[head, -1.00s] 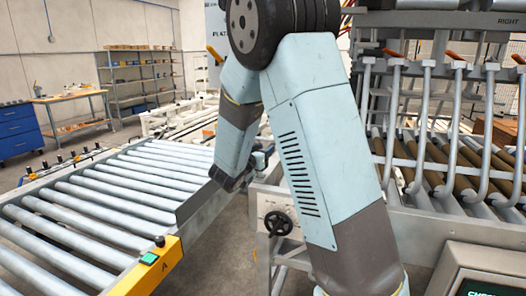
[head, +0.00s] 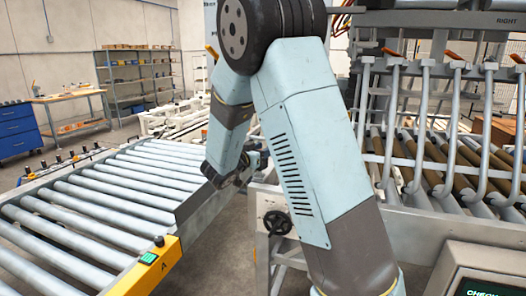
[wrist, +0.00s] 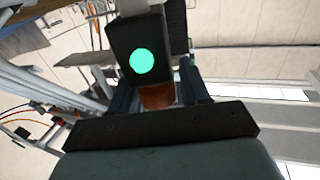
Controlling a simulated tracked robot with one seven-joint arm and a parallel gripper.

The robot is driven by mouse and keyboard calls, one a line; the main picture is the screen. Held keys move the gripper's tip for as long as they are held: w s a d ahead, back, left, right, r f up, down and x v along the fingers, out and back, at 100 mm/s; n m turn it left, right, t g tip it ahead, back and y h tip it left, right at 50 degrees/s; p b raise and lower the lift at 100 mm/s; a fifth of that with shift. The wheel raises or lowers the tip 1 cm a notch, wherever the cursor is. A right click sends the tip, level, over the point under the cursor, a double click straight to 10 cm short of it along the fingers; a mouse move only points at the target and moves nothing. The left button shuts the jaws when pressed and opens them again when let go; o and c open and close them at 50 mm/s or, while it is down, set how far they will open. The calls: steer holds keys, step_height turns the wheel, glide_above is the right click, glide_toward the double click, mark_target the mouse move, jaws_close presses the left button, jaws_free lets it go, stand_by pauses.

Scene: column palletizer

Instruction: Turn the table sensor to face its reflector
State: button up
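In the wrist view a dark box with a lit green round face (wrist: 142,60), which looks like the table sensor, stands right in front of my gripper (wrist: 157,95). An orange-brown rounded part (wrist: 157,97) shows just below the box, between the two dark fingers. The fingers stand apart on either side of it; I cannot tell whether they touch it or the box. In the head view my gripper (head: 236,174) is low beside the far right end of the roller conveyor, and the sensor is hidden or too small to make out. I cannot identify the reflector in either view.
The roller conveyor (head: 95,205) fills the left, with a yellow end block (head: 150,268) in front. A rack of bent grey bars (head: 440,130) stands at right, above a screen (head: 485,285).

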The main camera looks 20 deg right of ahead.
steer(key=shift+o, duration=1)
steer(key=shift+s, duration=0.1)
steer(key=v, duration=1.3)
steer(key=shift+s+a, duration=0.15)
steer(key=shift+a, duration=0.15)
steer(key=w+r+n+t+y, duration=0.35)
steer(key=r+y, duration=0.25)
steer(key=y, duration=0.3)
steer(key=s+r+n+y, duration=0.4)
steer(key=s+r+y, duration=0.1)
steer(key=s+y, duration=0.2)
steer(key=s+d+f+n+g, duration=0.1)
steer(key=s+d+g, duration=0.2)
steer(key=s, duration=0.5)
steer(key=s+d+f+n+g+h, duration=0.1)
steer(key=s+d+f+g, duration=0.1)
steer(key=s, duration=0.7)
steer(key=s+d+f+n+g, duration=0.1)
steer(key=s+d+g, duration=0.2)
steer(key=s+d, duration=0.2)
steer(key=s, duration=0.3)
steer(key=shift+s+f+g+h, duration=0.3)
steer(key=shift+s+g, duration=0.05)
